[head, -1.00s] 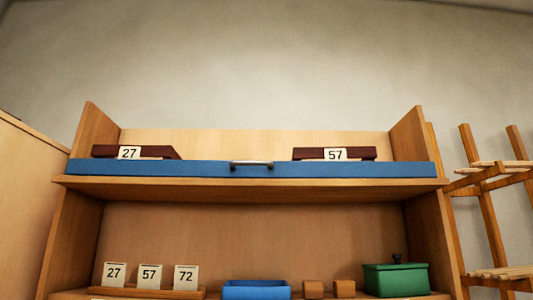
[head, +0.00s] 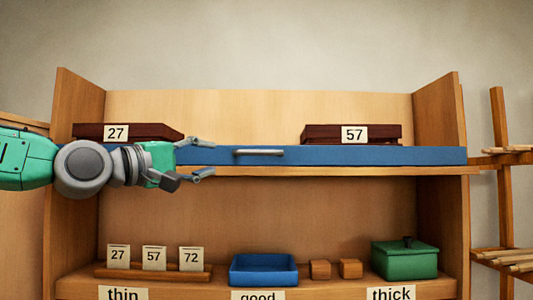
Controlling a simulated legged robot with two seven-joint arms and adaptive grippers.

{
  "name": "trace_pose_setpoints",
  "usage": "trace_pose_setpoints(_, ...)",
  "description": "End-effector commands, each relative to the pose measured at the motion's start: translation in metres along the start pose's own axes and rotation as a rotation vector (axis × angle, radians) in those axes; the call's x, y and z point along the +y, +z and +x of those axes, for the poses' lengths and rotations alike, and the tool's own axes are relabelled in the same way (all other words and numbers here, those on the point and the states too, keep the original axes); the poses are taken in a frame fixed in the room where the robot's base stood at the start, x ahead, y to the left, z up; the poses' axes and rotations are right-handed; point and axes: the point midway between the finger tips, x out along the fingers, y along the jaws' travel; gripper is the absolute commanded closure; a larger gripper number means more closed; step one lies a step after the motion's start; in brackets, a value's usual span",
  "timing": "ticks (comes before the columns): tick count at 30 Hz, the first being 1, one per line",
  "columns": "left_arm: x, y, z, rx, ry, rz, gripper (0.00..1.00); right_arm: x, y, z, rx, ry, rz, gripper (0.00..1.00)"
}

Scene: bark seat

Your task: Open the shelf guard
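The shelf guard (head: 390,156) is a long blue bar along the front edge of the upper shelf, standing upright across it. Its metal handle (head: 259,152) sits near the middle. My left gripper (head: 203,159) comes in from the left in front of the guard, a little left of the handle. Its fingers are spread apart, one above the other, pointing right, with nothing between them. It looks apart from the handle. My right gripper is not in view.
Behind the guard lie dark red blocks labelled 27 (head: 117,133) and 57 (head: 353,134). The lower shelf holds number cards (head: 154,259), a blue tray (head: 263,271), two small wooden blocks (head: 321,269) and a green lidded box (head: 404,260). A wooden rack (head: 503,190) stands at right.

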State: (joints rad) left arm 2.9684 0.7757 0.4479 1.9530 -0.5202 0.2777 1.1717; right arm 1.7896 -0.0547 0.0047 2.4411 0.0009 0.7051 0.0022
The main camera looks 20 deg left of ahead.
Motion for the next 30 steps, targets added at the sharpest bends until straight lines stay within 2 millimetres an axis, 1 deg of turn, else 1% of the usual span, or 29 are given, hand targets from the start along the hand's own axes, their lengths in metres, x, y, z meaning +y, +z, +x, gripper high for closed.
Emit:
trace_pose_setpoints(2, 0.002, 0.001, 0.006, 0.0, 0.0, 0.002, 0.68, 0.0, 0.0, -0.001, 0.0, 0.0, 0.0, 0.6)
trace_pose_setpoints(5, 0.0, 0.002, 0.02, 0.001, -0.002, 0.005, 0.68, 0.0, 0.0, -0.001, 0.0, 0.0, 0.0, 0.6)
trace_pose_setpoints(7, 0.0, 0.003, 0.033, -0.002, -0.004, 0.006, 0.68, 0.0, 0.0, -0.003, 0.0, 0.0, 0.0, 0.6)
trace_pose_setpoints(12, 0.002, 0.002, 0.07, -0.001, -0.004, 0.003, 0.68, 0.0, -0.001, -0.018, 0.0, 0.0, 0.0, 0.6)
trace_pose_setpoints(18, 0.002, -0.001, 0.107, 0.0, -0.001, 0.001, 0.68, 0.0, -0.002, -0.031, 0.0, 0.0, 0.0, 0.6)
trace_pose_setpoints(21, 0.002, -0.001, 0.12, 0.0, 0.0, 0.002, 0.68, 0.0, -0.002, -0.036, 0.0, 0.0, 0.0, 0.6)
trace_pose_setpoints(24, 0.001, -0.001, 0.129, 0.0, 0.001, 0.001, 0.68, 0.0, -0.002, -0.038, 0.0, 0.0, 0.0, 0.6)
trace_pose_setpoints(30, 0.001, -0.001, 0.135, 0.0, 0.003, 0.0, 0.68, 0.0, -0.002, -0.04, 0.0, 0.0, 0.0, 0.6)
